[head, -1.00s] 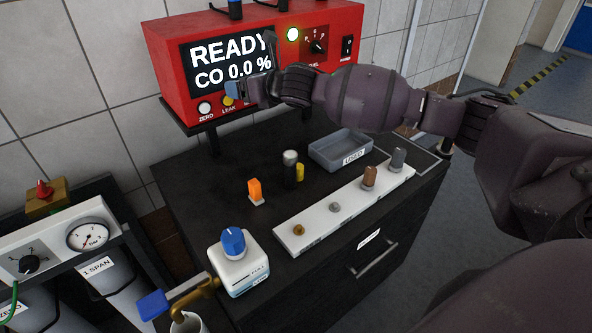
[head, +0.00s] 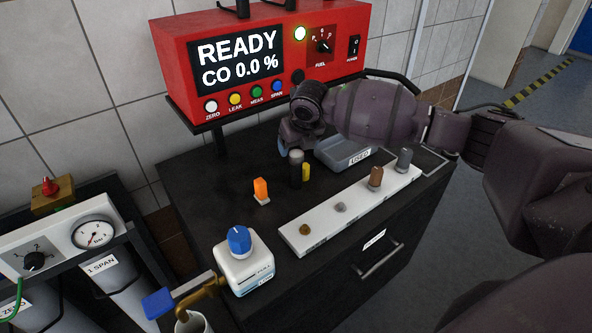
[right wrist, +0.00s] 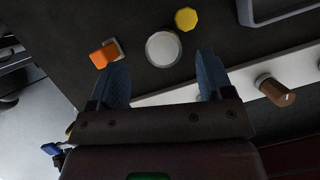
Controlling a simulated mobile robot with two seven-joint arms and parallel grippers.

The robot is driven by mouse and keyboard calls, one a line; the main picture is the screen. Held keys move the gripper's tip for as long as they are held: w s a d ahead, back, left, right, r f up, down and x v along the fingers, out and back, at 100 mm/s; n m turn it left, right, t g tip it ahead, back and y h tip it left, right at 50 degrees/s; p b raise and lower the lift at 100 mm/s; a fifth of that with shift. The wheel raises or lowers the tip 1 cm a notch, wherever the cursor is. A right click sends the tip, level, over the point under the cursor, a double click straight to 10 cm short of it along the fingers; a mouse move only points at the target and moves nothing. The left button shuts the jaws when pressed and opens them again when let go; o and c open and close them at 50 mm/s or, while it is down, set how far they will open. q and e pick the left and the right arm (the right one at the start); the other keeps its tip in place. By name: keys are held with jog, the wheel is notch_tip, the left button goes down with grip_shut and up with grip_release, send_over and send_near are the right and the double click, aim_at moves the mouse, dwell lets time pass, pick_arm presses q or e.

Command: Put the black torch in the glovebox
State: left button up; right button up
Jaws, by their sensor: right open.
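The black torch (head: 296,170) stands upright on the black cabinet top, its grey end up. In the right wrist view its round pale end (right wrist: 163,49) shows just beyond the gap between my fingertips. My right gripper (head: 283,147) is open and empty, just above and behind the torch in the head view. Its two blue fingers (right wrist: 163,64) are spread in the wrist view. The cabinet front has a shut drawer with a handle (head: 376,261) and a label too small to read; I cannot tell whether it is the glovebox. My left gripper is not in view.
Close to the torch are an orange piece (head: 260,188) and a yellow piece (head: 306,171). A grey tray (head: 350,158) marked USED and a white strip (head: 325,225) with several small parts lie to the right. A white bottle (head: 243,268) stands in front; a red analyser (head: 180,60) is behind.

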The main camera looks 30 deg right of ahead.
aim_at(297, 154)
jog(key=shift+b+x, duration=0.6)
jog(key=shift+x, duration=3.15)
jog(key=shift+s+d, duration=0.15)
jog(key=c, duration=1.2)
